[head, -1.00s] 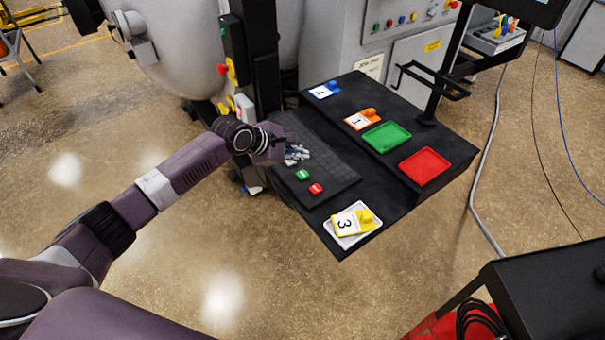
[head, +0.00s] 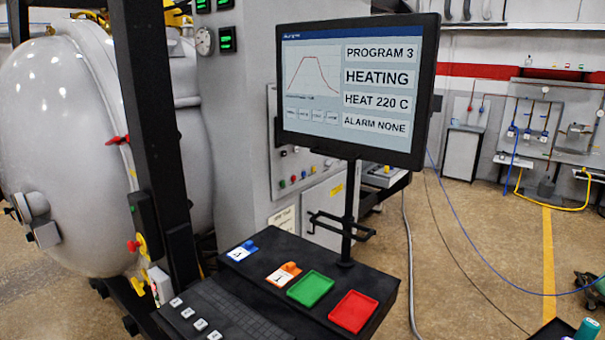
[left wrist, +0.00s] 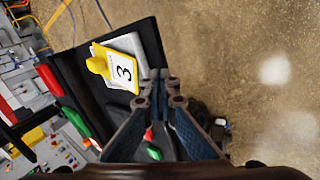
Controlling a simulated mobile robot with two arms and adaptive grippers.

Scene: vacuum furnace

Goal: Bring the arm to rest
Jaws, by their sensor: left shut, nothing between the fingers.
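My left gripper (left wrist: 166,88) shows in the left wrist view, with its fingers shut and nothing between them. It is over the dark console, apart from the white tray with the yellow number 3 tag (left wrist: 120,68). A green button (left wrist: 154,153) and a red button (left wrist: 148,133) show partly between and behind the fingers. Neither my left arm nor my right gripper is in the head view. The monitor (head: 350,85) reads PROGRAM 3, HEATING, HEAT 220 C, ALARM NONE.
The console carries a blue tag (head: 242,251), an orange tag (head: 284,273), a green tray (head: 310,289), a red tray (head: 353,312) and a keyboard (head: 240,315). A black post (head: 155,130) stands before the grey furnace (head: 70,150).

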